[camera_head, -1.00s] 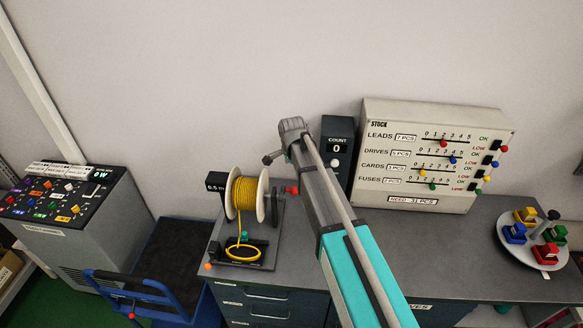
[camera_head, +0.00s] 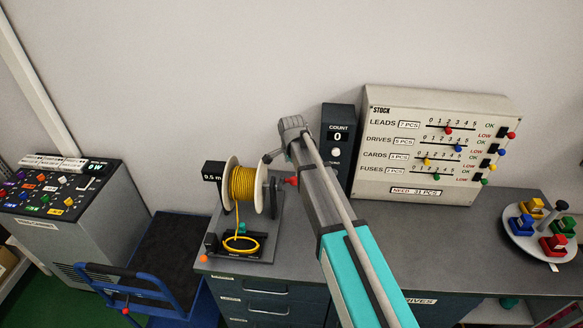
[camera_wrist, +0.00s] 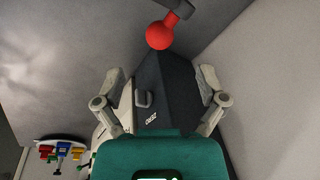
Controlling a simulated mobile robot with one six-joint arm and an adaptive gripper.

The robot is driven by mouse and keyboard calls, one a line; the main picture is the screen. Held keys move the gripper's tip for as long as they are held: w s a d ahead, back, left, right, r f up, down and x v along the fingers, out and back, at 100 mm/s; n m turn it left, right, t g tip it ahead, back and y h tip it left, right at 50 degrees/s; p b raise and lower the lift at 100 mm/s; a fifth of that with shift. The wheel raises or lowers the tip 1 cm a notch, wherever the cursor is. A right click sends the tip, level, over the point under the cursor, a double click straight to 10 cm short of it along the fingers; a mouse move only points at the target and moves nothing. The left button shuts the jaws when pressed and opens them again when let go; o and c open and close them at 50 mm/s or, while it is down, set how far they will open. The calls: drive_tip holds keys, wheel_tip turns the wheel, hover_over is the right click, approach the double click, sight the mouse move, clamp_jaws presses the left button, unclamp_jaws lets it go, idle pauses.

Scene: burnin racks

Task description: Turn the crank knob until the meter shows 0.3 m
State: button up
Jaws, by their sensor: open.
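The cable reel (camera_head: 244,190) with yellow cable stands on the left end of the grey bench. Its black meter (camera_head: 212,178) reads 0.5 m. The red crank knob (camera_head: 290,181) sticks out on the reel's right side, close to my arm. In the wrist view the red knob (camera_wrist: 158,36) is at the top centre on a dark crank arm (camera_wrist: 182,8). My gripper (camera_wrist: 158,73) is open and empty, its fingers spread left and right, with the knob ahead of it and not touched. In the head view my arm mostly hides the gripper.
A dark COUNT box (camera_head: 337,140) showing 0 and a beige STOCK panel (camera_head: 435,145) stand behind my arm. A round tray (camera_head: 520,245) with coloured parts is at the right. A blue cart (camera_head: 160,275) and a control console (camera_head: 75,220) are at the left.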

sight(293, 179)
drive_tip(key=shift+w+f+b, duration=0.25)
drive_tip(key=shift+f+b, duration=1)
drive_tip(key=shift+f, duration=0.1)
drive_tip(key=shift+w+f+b, duration=0.2)
drive_tip(key=shift+f+b, duration=1.05)
drive_tip(key=shift+f, duration=0.1)
drive_tip(key=shift+w+f+b, duration=0.25)
drive_tip(key=shift+f+b, duration=1)
drive_tip(key=shift+f, duration=0.1)
drive_tip(key=c, duration=1.2)
drive_tip(key=shift+w+r+p, duration=0.15)
drive_tip(key=shift+r+p, duration=0.55)
drive_tip(key=shift+w+r+p, duration=0.1)
drive_tip(key=shift+r+p, duration=0.55)
